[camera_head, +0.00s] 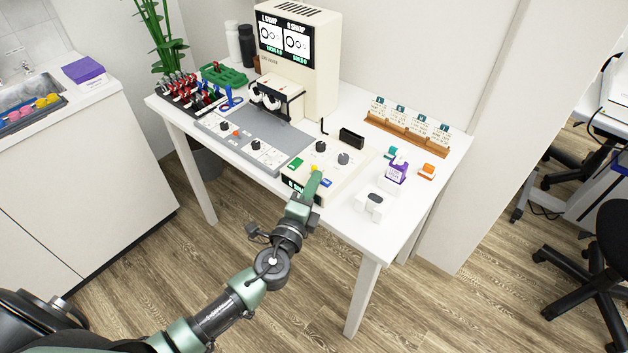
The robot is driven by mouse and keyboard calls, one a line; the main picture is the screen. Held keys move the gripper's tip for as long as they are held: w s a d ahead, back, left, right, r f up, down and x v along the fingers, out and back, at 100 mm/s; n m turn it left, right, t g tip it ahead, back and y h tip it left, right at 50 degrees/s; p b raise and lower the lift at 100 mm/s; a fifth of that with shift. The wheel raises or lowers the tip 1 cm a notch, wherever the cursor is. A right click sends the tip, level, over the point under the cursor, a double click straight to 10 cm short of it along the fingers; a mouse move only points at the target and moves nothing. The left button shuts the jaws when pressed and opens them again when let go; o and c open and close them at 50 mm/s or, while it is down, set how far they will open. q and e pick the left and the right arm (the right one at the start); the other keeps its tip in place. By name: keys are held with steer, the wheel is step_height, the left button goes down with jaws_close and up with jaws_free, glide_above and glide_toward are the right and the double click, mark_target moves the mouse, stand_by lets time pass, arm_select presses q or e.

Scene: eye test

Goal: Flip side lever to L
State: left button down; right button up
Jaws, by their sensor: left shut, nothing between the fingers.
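A cream control box (345,160) sits at the front middle of the white table. It has dark knobs, and green, yellow and blue buttons near its front. A thin black lever (323,127) stands upright at its back left corner; it may be the side lever, but I cannot read an L mark beside it. My left gripper (315,176) is shut and empty at the front edge of the box, by the buttons. It hides part of the box front and its dark display. It is apart from the black lever. My right gripper is not in view.
A tall cream machine (320,75) with a screen stands behind a grey panel (290,143) with knobs. A wooden card rack (408,134), a purple-and-white box (396,172) and a white block (370,205) are at the right. The table's right front (400,220) is clear.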

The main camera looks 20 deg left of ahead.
arm_select(q)
steer(key=shift+a+r+n+p, duration=0.1)
steer(key=shift+r+n+p, duration=0.05)
steer(key=shift+n+p, duration=0.3)
steer(key=shift+w+a+r+n+g+p, duration=0.15)
steer(key=shift+r+n+g+p, duration=0.25)
steer(key=shift+n+p, duration=0.4)
steer(key=shift+a+r+n, duration=0.1)
steer(key=shift+a+n, duration=0.05)
steer(key=shift+n, duration=0.3)
steer(key=shift+a+r+n+g+p, duration=0.15)
steer(key=shift+a+n+g+p, duration=0.2)
steer(key=shift+n+p, duration=0.7)
steer(key=shift+w+a+r+n+g+p, duration=0.15)
steer(key=shift+n+g+p, duration=0.15)
steer(key=shift+p, duration=0.65)
steer(key=shift+w+a+n+h+p, duration=0.1)
steer(key=shift+a+n+h+p, duration=0.1)
steer(key=shift+n+h+p, duration=0.35)
